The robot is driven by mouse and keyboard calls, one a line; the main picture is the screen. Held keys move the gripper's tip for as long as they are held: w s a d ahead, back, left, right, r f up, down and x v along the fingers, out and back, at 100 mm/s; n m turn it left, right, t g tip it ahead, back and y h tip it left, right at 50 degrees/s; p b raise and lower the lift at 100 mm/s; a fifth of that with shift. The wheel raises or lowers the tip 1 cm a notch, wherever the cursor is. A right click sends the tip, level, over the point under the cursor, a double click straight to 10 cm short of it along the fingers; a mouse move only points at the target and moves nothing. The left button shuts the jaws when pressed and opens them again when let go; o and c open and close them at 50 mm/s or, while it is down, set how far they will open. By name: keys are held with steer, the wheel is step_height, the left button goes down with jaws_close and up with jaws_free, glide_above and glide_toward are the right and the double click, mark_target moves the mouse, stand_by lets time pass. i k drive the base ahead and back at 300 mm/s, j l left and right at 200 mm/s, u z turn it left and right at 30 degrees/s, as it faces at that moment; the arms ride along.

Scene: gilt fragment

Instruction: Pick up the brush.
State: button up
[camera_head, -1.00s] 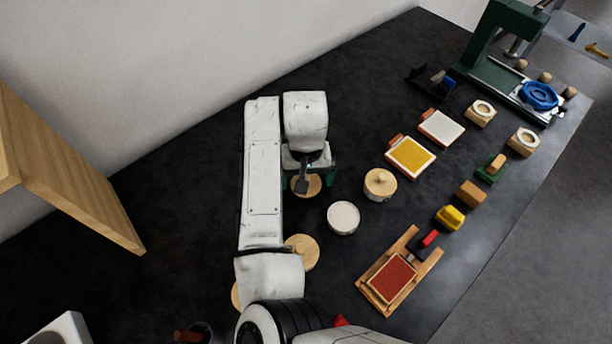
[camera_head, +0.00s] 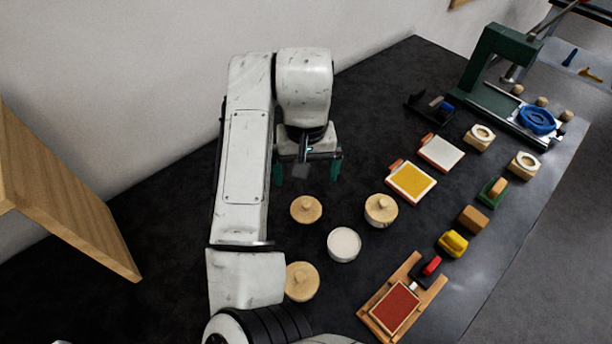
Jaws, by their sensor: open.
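I cannot make out a clear brush. Possible candidates are a small green block with a wooden grip (camera_head: 491,192) at the right, a yellow block-shaped piece (camera_head: 453,243) below it, and a dark piece with a red top (camera_head: 430,268) on a wooden frame. My gripper (camera_head: 307,173) hangs at the middle of the view with its two dark green fingers apart, nothing visible between them. It is above the dark table, just beyond a round wooden lid (camera_head: 306,209), well left of those candidates.
The dark table (camera_head: 180,250) also holds more wooden lids (camera_head: 302,281) (camera_head: 381,209), a white round pot (camera_head: 343,245), yellow (camera_head: 411,182) and white (camera_head: 441,153) pads, a wooden block (camera_head: 473,218) and a green press (camera_head: 490,75). A wooden panel (camera_head: 70,190) stands left.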

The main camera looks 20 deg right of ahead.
mark_target(453, 244)
steer(key=k, duration=1)
